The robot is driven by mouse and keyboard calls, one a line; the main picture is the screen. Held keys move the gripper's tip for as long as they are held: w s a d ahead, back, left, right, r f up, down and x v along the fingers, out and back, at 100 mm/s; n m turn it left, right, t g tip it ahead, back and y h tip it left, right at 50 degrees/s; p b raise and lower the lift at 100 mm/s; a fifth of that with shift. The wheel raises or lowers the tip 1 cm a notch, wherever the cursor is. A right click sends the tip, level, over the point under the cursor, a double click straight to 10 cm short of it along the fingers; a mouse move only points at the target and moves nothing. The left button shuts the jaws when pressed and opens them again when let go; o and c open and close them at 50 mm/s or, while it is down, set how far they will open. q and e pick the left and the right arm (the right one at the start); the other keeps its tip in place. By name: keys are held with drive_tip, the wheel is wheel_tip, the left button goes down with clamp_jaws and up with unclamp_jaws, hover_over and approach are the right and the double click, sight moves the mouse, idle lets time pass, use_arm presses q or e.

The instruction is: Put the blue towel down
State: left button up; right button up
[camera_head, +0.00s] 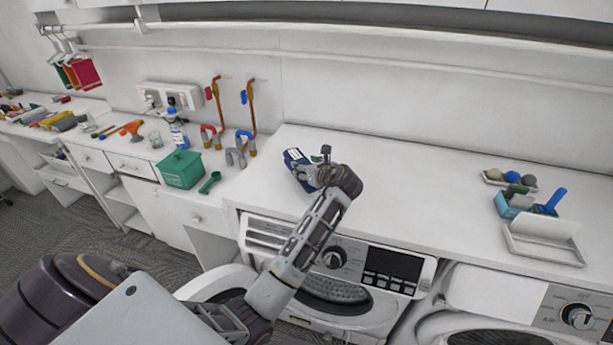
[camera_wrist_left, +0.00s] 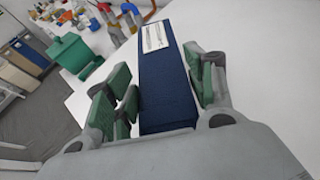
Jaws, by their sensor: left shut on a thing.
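The blue towel (camera_head: 293,160) is dark blue, folded into a flat block with a white label on top. It is at the left part of the white counter, above the front-loading washer. In the left wrist view the towel (camera_wrist_left: 165,85) lies between the green-padded fingers of my left gripper (camera_wrist_left: 165,90), which is shut on it. In the head view my left gripper (camera_head: 318,172) partly covers the towel. I cannot tell whether the towel touches the counter. My right gripper is not in view.
The white counter (camera_head: 400,185) is clear to the right of the towel. A green box (camera_head: 181,169) and a green scoop (camera_head: 210,182) are to the left. A white tray (camera_head: 545,243) and a blue brush (camera_head: 550,202) are at the far right.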

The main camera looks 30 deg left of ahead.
use_arm(q)
drive_tip(key=shift+f, duration=1.8)
drive_tip(key=shift+f, duration=0.1)
drive_tip(key=o, duration=1.2)
drive_tip(key=shift+c, duration=0.2)
drive_tip(key=b+v, duration=0.1)
drive_tip(key=v, duration=1.1)
drive_tip(key=shift+b, duration=0.3)
